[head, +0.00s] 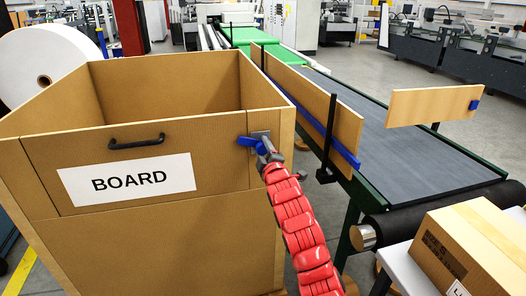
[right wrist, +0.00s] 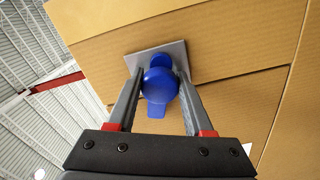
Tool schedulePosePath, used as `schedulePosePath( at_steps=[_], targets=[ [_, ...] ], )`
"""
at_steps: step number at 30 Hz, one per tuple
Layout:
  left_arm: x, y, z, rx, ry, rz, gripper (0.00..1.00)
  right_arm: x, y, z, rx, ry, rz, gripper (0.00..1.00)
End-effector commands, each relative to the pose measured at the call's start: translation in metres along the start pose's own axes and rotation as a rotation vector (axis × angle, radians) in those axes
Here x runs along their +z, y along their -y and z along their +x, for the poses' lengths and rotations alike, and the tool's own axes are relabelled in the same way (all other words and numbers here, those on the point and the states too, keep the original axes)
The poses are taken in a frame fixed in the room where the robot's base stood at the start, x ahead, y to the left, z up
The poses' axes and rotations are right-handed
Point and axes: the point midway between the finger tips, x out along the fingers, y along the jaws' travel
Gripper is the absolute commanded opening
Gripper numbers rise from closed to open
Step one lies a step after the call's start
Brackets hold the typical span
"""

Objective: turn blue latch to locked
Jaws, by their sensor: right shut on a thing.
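The blue latch (head: 247,141) sits on a small grey plate (head: 262,135) at the upper right of the front of a large cardboard-brown box. In the head view its blue arm points left, roughly level. In the right wrist view the blue latch (right wrist: 158,88) lies between the two grey fingers of my right gripper (right wrist: 158,80), with the grey plate (right wrist: 172,50) behind it. My right gripper (head: 266,153) is shut on the latch; its red arm comes up from below and hides part of it. My left gripper is not in view.
The brown box (head: 150,235) has a front panel with a black handle (head: 137,142) and a white BOARD label (head: 128,180). A grey conveyor (head: 415,150) with wooden side boards runs at the right. A closed carton (head: 475,245) stands at the lower right.

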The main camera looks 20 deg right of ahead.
Motion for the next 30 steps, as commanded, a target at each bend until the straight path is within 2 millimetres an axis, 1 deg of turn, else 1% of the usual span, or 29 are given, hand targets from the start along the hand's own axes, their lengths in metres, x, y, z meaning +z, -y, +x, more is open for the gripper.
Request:
schedulePosePath(
  at_steps=[6, 15, 21, 30],
  targets=[
    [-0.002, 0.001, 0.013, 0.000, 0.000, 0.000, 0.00, -0.001, -0.001, 0.000, -0.006, 0.002, -0.173, 0.00],
    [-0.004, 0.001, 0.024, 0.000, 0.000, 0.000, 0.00, -0.002, -0.001, 0.000, -0.002, -0.001, -0.324, 0.00],
    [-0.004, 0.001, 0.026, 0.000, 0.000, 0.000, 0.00, 0.000, -0.001, 0.000, -0.003, 0.001, -0.368, 0.00],
    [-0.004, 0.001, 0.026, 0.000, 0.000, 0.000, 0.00, 0.001, 0.000, 0.000, -0.003, 0.001, -0.379, 0.00]
  ],
)
